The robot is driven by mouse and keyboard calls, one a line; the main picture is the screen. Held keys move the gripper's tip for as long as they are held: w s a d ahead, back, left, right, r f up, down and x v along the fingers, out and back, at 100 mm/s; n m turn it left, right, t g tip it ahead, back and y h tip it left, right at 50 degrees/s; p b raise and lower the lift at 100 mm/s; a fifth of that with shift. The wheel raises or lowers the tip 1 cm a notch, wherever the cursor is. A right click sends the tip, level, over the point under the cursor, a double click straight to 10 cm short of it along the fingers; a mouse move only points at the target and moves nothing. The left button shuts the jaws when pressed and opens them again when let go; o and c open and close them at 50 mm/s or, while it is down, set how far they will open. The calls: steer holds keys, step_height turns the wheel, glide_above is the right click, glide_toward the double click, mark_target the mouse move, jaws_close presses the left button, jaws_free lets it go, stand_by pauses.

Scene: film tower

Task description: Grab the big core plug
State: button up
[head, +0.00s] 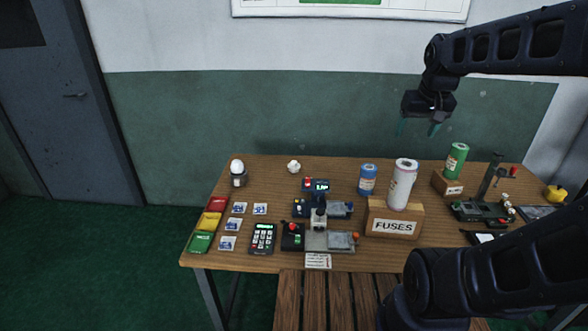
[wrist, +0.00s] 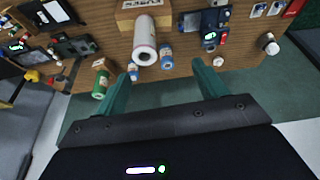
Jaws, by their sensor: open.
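A green cylinder (head: 456,160) stands on a small wooden block to the right. My gripper (head: 418,129) is open and empty, with its green fingers pointing down, above and behind the table's back edge. In the wrist view the open fingers (wrist: 160,72) frame the area around the white cylinder, apart from it.
The wooden table (head: 268,172) holds a microscope-like device (head: 318,222), a keypad (head: 262,238), coloured cards (head: 210,222), an egg-shaped white item in a cup (head: 237,172) and a lever device (head: 488,185). Clear air lies between my gripper and the cylinders.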

steer(key=w+a+r+n+g, duration=0.1)
steer(key=w+a, duration=0.2)
steer(key=w, duration=0.7)
steer(key=w+a+r+n, duration=0.1)
steer(key=w+a, duration=0.2)
steer(key=w, duration=0.6)
steer(key=n+g, duration=0.3)
steer(key=n, duration=0.2)
glide_above(294, 165)
steer(key=w, duration=0.3)
steer(key=f, duration=3.6)
steer(key=shift+s+f, duration=0.25)
steer(key=shift+f, duration=0.1)
steer(key=shift+a+f, duration=0.2)
steer(key=shift+f, duration=0.3)
step_height(294, 165, down, 5)
steer(key=shift+s+d+f, duration=0.1)
steer(key=shift+s+f, duration=0.05)
steer(key=shift+f, duration=0.75)
steer(key=shift+s+f, duration=0.2)
steer(key=shift+f, duration=0.65)
steer(key=shift+s+d+f, duration=0.1)
steer(key=shift+s+f, duration=0.05)
steer(key=shift+f, duration=0.75)
steer(key=c, duration=0.8)
